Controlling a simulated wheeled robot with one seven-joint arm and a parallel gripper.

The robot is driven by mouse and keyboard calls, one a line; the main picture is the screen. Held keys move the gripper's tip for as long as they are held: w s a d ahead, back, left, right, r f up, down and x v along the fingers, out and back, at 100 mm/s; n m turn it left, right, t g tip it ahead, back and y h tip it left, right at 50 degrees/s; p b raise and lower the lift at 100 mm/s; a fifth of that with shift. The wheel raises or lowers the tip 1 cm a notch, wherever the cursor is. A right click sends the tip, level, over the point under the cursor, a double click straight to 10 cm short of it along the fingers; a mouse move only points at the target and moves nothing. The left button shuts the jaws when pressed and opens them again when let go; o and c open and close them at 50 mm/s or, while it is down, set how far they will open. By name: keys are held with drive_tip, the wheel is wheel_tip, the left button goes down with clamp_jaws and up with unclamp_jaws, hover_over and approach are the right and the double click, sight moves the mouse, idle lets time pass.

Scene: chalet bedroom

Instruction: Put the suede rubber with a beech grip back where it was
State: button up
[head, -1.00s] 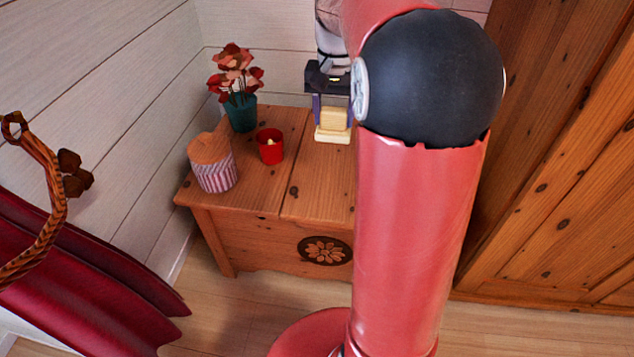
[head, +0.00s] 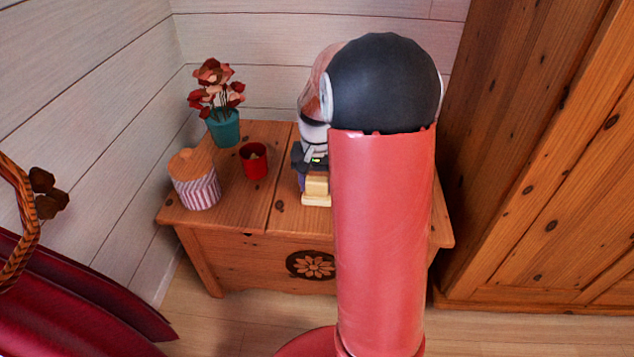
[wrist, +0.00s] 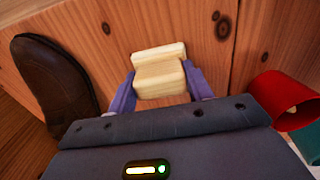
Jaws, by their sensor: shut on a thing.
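The suede rubber with a beech grip (head: 316,188) is a pale, cream-coloured block with a wider slab at its base. My gripper (head: 313,183) is shut on it, over the right part of the wooden chest's lid (head: 270,215). In the wrist view the rubber (wrist: 160,76) sits between the two purple fingers (wrist: 160,88), slab towards the lid. It is very close to the lid; I cannot tell whether it touches. A brown leather shoe (wrist: 52,80) lies left of it in the wrist view; my arm hides it in the head view.
On the chest's left part stand a red cup (head: 254,160), a striped jar with a wooden lid (head: 195,182) and a teal pot of red flowers (head: 222,125). A wooden wardrobe (head: 540,160) stands right. Dark red cloth (head: 80,300) is at lower left.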

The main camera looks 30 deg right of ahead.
sight(317, 179)
drive_tip(key=shift+f, duration=0.1)
drive_tip(key=o, duration=0.9)
wheel_tip(317, 179, up, 12)
drive_tip(key=p, duration=0.1)
drive_tip(key=s+a+r+n+t, duration=0.25)
drive_tip(key=s+a+r, duration=0.25)
drive_tip(key=s+a, duration=0.25)
drive_tip(key=shift+s+a+f+n+t, duration=0.3)
drive_tip(key=shift+s+a+n+t, duration=0.55)
drive_tip(key=shift+s, duration=1.25)
drive_tip(key=shift+s+a+f+n+t, duration=0.25)
drive_tip(key=shift+s+a+n, duration=0.35)
drive_tip(key=shift+s+a, duration=1.05)
drive_tip(key=shift+s+a+f+n+t, duration=0.3)
drive_tip(key=shift+s+a+n+t, duration=0.35)
drive_tip(key=shift+s, duration=1.9)
